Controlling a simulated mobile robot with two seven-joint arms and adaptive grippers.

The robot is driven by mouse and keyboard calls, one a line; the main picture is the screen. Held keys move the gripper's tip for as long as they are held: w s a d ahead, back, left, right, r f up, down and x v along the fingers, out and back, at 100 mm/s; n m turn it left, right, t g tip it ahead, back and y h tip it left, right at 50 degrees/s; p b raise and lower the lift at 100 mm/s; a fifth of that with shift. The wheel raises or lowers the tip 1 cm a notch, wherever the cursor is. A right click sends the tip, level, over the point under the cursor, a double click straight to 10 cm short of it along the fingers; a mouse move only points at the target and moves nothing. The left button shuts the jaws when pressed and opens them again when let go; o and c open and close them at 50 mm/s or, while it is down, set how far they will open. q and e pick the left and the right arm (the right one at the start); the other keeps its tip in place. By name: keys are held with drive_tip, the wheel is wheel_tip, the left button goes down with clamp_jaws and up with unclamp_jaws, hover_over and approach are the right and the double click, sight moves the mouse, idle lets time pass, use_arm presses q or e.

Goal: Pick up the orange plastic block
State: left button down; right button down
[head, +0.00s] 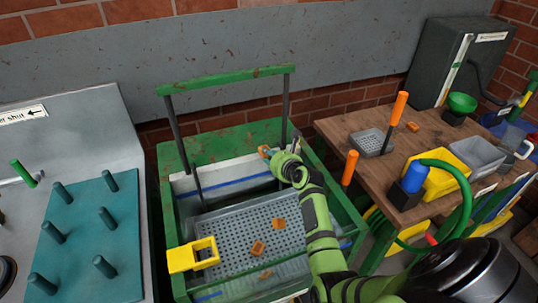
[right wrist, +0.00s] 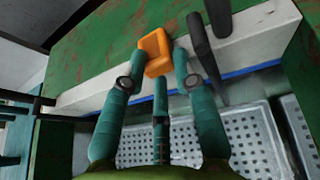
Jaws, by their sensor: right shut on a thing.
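My right gripper (head: 272,154) is above the far part of the green-framed washing bin (head: 228,138). It is shut on an orange plastic block (right wrist: 155,52), which sits between the fingertips in the right wrist view. The same block shows small at the fingertips in the head view (head: 264,149). Other orange pieces lie on the grey perforated tray: one (head: 279,223) at its right, one (head: 258,248) near its middle, one (head: 265,275) towards the front. My left gripper is not in view.
A yellow holder (head: 193,255) sits on the bin's left edge. A green handle bar (head: 226,80) spans above the bin. The wooden bench (head: 354,124) at right holds a yellow bin (head: 442,170) and a blue bottle (head: 414,177). A teal peg board (head: 90,245) is at left.

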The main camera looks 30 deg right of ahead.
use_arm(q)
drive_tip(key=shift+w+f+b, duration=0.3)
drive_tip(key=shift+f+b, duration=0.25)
use_arm(e)
drive_tip(key=s+d+r, duration=0.8)
drive_tip(key=r, duration=0.3)
drive_tip(key=shift+s, duration=0.2)
